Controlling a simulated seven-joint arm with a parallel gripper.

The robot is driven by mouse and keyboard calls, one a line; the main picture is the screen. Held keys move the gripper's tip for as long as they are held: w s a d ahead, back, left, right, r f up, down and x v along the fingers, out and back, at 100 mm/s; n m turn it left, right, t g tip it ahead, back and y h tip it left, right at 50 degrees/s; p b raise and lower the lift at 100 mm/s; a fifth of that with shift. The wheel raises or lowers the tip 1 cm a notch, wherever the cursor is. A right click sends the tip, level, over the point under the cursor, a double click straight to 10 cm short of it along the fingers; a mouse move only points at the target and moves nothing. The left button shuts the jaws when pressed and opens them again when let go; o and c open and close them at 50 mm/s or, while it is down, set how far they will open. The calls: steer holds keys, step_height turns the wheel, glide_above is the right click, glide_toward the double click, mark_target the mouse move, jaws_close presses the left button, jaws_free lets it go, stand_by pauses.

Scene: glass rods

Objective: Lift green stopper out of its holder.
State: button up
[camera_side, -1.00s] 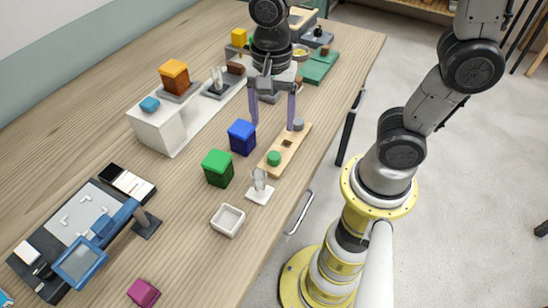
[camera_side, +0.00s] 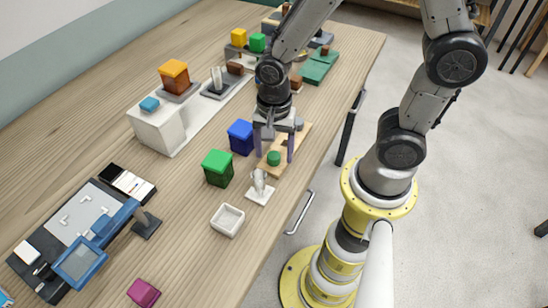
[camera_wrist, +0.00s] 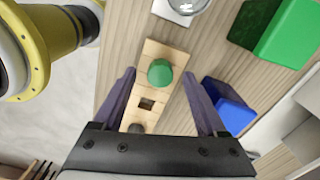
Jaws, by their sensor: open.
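The green stopper (camera_side: 274,158) is a short round piece standing in a pale wooden holder (camera_side: 265,170). In the wrist view the stopper (camera_wrist: 160,72) sits near the far end of the holder (camera_wrist: 153,50), with an empty square hole nearer to me. My gripper (camera_side: 274,158) is open, with its two purple fingers spread to either side of the holder, close to the stopper. In the wrist view my gripper's fingertips (camera_wrist: 158,76) lie left and right of the stopper, with gaps on both sides. Nothing is between them in a grip.
A blue box (camera_side: 241,137) and a green box (camera_side: 217,168) stand left of the holder. A glass piece on a white base (camera_side: 259,193) and a white tray (camera_side: 228,220) are in front.

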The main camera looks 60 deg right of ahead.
jaws_close()
stand_by(0.3)
steer(key=shift+r, duration=0.1)
steer(key=shift+w+r, duration=0.1)
steer(key=shift+r, duration=0.5)
steer(key=s+d+r, duration=0.2)
steer(key=s+r, duration=0.9)
steer(key=s, duration=0.3)
steer(key=shift+d+r, duration=0.3)
steer(key=shift+d, duration=0.05)
